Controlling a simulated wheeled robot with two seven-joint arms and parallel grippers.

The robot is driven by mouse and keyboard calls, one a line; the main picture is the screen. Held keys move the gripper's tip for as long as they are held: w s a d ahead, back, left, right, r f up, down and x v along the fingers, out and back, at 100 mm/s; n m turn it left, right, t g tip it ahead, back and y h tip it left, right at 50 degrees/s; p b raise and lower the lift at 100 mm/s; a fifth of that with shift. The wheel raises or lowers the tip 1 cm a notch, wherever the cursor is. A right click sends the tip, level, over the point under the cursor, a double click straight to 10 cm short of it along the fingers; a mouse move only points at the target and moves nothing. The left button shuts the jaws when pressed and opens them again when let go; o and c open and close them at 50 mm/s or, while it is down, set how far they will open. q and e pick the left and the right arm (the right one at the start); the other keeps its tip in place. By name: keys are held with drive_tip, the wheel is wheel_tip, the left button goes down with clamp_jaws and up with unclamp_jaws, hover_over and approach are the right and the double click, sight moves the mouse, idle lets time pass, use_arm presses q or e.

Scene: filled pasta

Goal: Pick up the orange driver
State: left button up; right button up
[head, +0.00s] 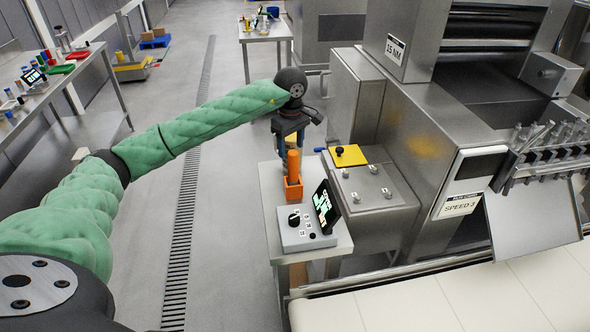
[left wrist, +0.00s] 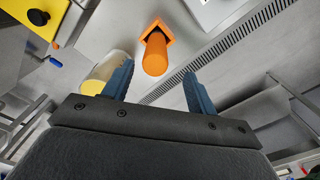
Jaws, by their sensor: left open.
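The orange driver (head: 293,163) stands upright in a small orange holder (head: 293,190) on a small table beside the machine. In the left wrist view, the driver (left wrist: 155,55) shows end-on, with the holder (left wrist: 158,28) behind it. My left gripper (head: 290,150) is open at the driver, behind it in the head view. In the left wrist view, the driver's near end appears between the two blue fingers of the gripper (left wrist: 157,78); I cannot tell whether either finger touches it. My right gripper is not in view.
A yellow-and-clear container (left wrist: 106,73) stands close by one finger. A grey control box (head: 305,230) with a dark screen (head: 326,207) sits in front of the holder. A metal panel (head: 371,195) with a yellow plate is to the right. Open floor lies left of the table.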

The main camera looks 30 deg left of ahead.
sight(293, 161)
use_arm(q)
drive_tip(key=shift+f, duration=0.65)
drive_tip(key=shift+w+f, duration=0.35)
drive_tip(key=shift+f, duration=0.3)
wheel_tip(293, 161, down, 4)
drive_tip(key=shift+d+r, duration=0.1)
drive_tip(key=shift+f, duration=0.35)
drive_tip(key=shift+r, duration=0.1)
drive_tip(key=c, duration=1.2)
